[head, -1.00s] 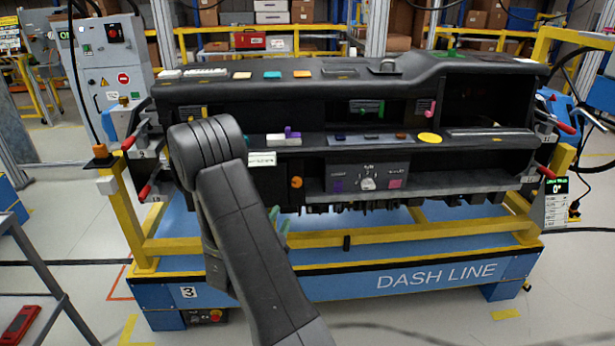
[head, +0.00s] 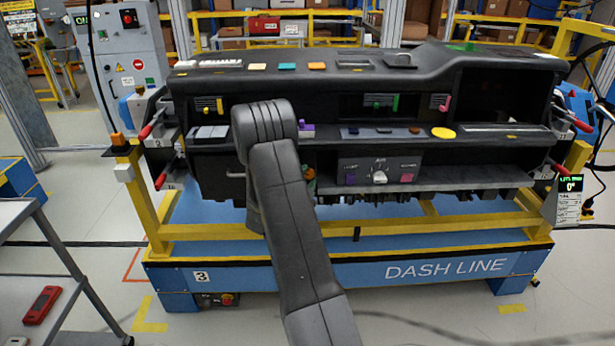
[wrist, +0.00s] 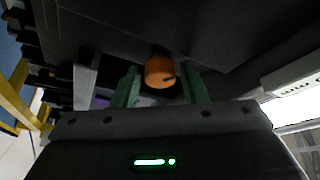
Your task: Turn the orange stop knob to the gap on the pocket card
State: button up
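The orange stop knob (wrist: 160,71) shows in the wrist view with a dark mark on its lower right side. My gripper (wrist: 161,88) has its two green fingers apart, one on each side of the knob, with visible gaps. In the head view the orange knob (head: 308,173) peeks out at the right edge of my arm, low on the dashboard's front. My gripper is mostly hidden behind the arm there.
The black dashboard (head: 400,73) sits on a yellow and blue stand (head: 440,268). A grey selector (head: 379,177) and several coloured switches are right of my arm. A grey cart (head: 50,210) stands at left.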

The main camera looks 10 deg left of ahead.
jog(key=shift+w, duration=0.1)
jog(key=c, duration=0.7)
jog(key=shift+f+m+b, duration=0.15)
jog(key=shift+m+b, duration=0.25)
jog(key=shift+b, duration=0.45)
jog(key=shift+m+b, duration=0.3)
jog(key=shift+b, duration=0.2)
jog(key=m+g+b, duration=0.1)
jog(key=m+b, duration=0.1)
jog(key=b, duration=0.1)
jog(key=shift+h+b, duration=0.35)
jog(key=shift+h, duration=0.05)
jog(key=m+g+b, duration=0.1)
jog(key=m+b, duration=0.1)
jog(key=shift+m, duration=0.3)
jog(key=shift+r+m+g+y+b, duration=0.35)
jog(key=shift+m+g+b, duration=0.45)
jog(key=shift+m+b, duration=0.35)
jog(key=shift+m, duration=0.25)
